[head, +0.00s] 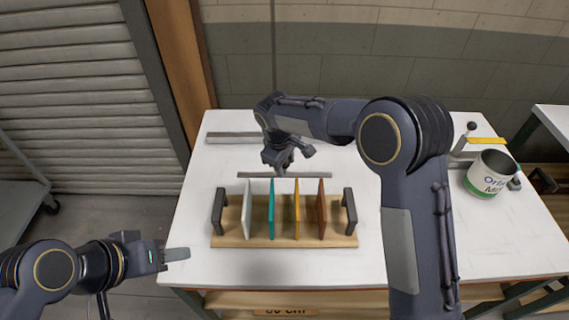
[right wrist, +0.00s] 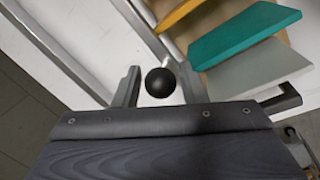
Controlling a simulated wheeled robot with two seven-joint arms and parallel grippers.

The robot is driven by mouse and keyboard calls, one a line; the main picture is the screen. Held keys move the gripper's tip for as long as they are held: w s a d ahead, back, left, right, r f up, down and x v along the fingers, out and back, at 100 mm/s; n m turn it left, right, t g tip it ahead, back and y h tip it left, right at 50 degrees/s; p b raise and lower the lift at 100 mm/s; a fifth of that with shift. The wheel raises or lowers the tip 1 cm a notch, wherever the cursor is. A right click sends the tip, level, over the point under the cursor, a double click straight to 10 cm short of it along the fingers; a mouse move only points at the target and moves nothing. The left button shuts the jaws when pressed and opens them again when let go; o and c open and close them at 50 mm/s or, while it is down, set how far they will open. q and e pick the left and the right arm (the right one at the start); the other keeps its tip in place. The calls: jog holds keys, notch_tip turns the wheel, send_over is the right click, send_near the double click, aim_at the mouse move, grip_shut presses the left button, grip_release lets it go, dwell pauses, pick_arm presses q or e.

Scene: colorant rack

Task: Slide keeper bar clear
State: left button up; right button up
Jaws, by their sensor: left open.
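The keeper bar (head: 310,175) is a thin grey bar along the back of the colorant rack (head: 285,240). The rack has a wooden base, black end handles and white, teal, orange and brown upright panels. My right gripper (head: 284,165) is over the bar, left of its middle. In the right wrist view a round black knob (right wrist: 160,82) on a short pale stem shows between the spread fingers of my right gripper (right wrist: 158,90), with a gap on each side.
A grey flat bar (head: 228,138) lies at the table's back left. A white can with a green band (head: 490,174) and a yellow-bladed piece (head: 487,140) are at the right. My right arm crosses above the table. The front left tabletop is clear.

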jog(key=shift+o, duration=0.9)
jog(key=shift+s+a+r+b, duration=0.15)
jog(key=shift+s+r+b, duration=0.05)
jog(key=shift+r, duration=1.05)
jog(key=shift+s+a+r+b, duration=0.15)
jog(key=shift+s+r+b, duration=0.1)
jog(key=shift+r, duration=1.05)
jog(key=shift+s+a+r+b, duration=0.15)
jog(key=shift+s+r+b, duration=0.05)
jog(key=shift+r, duration=1.05)
